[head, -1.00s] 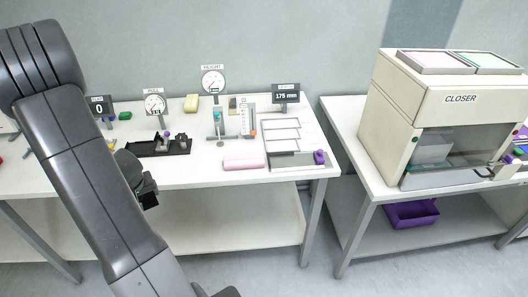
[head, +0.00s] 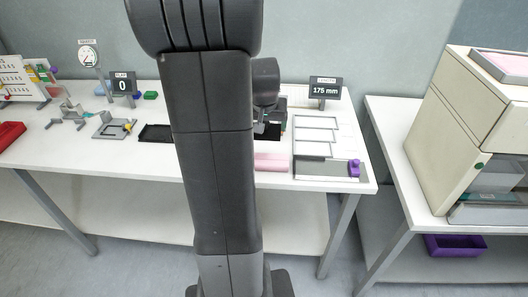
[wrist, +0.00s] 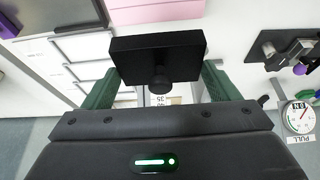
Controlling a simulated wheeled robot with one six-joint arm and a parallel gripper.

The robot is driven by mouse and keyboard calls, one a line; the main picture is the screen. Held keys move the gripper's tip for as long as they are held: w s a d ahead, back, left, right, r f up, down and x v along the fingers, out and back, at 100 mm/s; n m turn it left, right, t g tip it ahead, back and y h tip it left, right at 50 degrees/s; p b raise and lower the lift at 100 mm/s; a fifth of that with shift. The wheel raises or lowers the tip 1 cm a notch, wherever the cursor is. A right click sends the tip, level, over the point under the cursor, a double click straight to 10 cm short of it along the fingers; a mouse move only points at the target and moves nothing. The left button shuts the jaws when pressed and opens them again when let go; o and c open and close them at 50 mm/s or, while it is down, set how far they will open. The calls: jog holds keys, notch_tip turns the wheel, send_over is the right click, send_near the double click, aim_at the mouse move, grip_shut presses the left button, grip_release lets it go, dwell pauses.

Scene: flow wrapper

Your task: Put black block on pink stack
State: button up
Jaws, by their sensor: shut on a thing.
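My gripper (wrist: 160,88) is shut on the black block (wrist: 157,52), a flat dark slab with a round knob, held between the green fingers in the wrist view. The pink stack (wrist: 155,12) shows at the top edge of the wrist view, beyond the block. In the head view the pink stack (head: 271,162) lies near the table's front edge, partly behind my arm. The black block (head: 270,132) shows just behind it, below my gripper. The wrist view shows a gap in the picture between block and stack; I cannot tell their height difference.
A white frame rack (head: 316,122) and a grey plate with a purple knob (head: 354,168) stand right of the stack. A 175 mm display (head: 326,88) is behind. A black tray (head: 155,133) lies left of my arm. A cream cabinet (head: 470,130) stands far right.

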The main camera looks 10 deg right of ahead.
aim_at(265, 138)
notch_tip(265, 138, down, 9)
jog(key=shift+f, duration=0.2)
dwell(0.3)
jog(key=shift+f, duration=0.15)
jog(key=o, duration=1.6)
jog(key=shift+s, duration=0.1)
jog(key=shift+c, duration=0.2)
jog(key=shift+r, duration=0.35)
jog(key=v, duration=1.1)
jog(key=shift+s+r, duration=0.2)
jog(key=shift+r, duration=0.1)
